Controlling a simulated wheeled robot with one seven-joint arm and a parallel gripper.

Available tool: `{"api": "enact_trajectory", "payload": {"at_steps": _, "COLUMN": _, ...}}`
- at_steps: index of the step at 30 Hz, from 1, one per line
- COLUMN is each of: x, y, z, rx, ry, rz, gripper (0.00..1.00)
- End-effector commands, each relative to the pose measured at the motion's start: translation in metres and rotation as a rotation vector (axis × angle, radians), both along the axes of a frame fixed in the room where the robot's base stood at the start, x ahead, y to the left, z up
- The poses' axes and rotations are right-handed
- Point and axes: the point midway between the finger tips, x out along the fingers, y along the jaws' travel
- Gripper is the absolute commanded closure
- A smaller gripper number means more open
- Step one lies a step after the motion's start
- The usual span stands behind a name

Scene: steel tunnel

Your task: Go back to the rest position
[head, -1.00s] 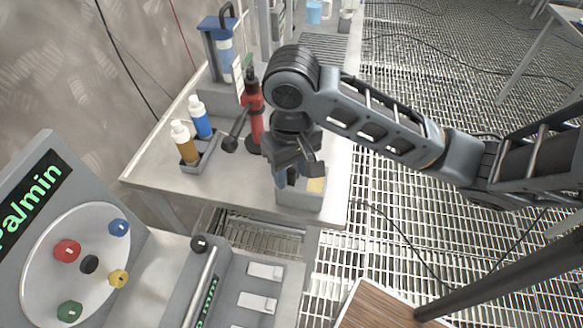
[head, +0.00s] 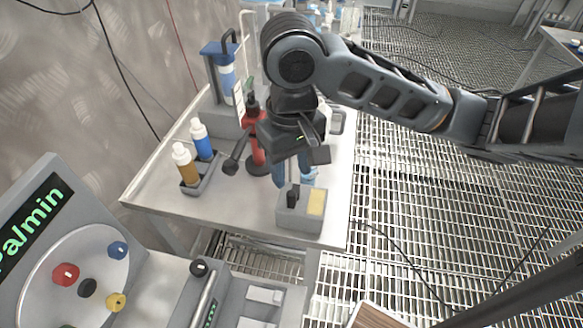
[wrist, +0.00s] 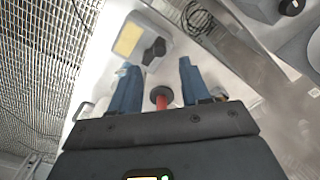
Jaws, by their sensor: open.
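My gripper (head: 292,172) hangs from my arm over the white table, behind and above a small grey box (head: 290,220). Its two blue fingers are apart, and they also show spread in the wrist view (wrist: 158,80). Nothing is between the fingertips. The grey box carries a black upright piece (head: 293,196) and a yellow pad (head: 316,202). In the wrist view the box's yellow pad (wrist: 128,39) and black piece (wrist: 154,51) lie beyond the fingertips.
A red lever tool (head: 254,140) stands just left of my gripper. Two bottles, blue-bodied (head: 201,141) and amber (head: 185,165), stand in a grey holder. A blue-topped apparatus (head: 222,70) is behind. A dial console (head: 85,260) is at front left. Grated floor lies right.

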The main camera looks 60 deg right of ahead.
Motion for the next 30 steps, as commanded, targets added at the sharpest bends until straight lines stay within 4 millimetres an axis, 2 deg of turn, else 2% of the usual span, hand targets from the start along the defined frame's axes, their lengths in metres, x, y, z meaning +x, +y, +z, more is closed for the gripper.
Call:
{"api": "enact_trajectory", "payload": {"at_steps": 12, "x": 0.0, "y": 0.0, "z": 0.0, "rx": 0.0, "ry": 0.0, "rz": 0.0, "gripper": 0.53}}
{"api": "enact_trajectory", "payload": {"at_steps": 16, "x": 0.009, "y": 0.013, "z": 0.001, "rx": 0.033, "ry": -0.038, "rz": 0.015, "gripper": 0.53}}
{"api": "enact_trajectory", "payload": {"at_steps": 20, "x": 0.041, "y": 0.059, "z": 0.012, "rx": 0.156, "ry": -0.172, "rz": 0.062, "gripper": 0.53}}
{"api": "enact_trajectory", "payload": {"at_steps": 22, "x": 0.063, "y": 0.092, "z": 0.024, "rx": 0.25, "ry": -0.278, "rz": 0.09, "gripper": 0.53}}
{"api": "enact_trajectory", "payload": {"at_steps": 27, "x": 0.105, "y": 0.167, "z": 0.064, "rx": 0.477, "ry": -0.541, "rz": 0.127, "gripper": 0.53}}
{"api": "enact_trajectory", "payload": {"at_steps": 30, "x": 0.122, "y": 0.199, "z": 0.088, "rx": 0.59, "ry": -0.684, "rz": 0.122, "gripper": 0.53}}
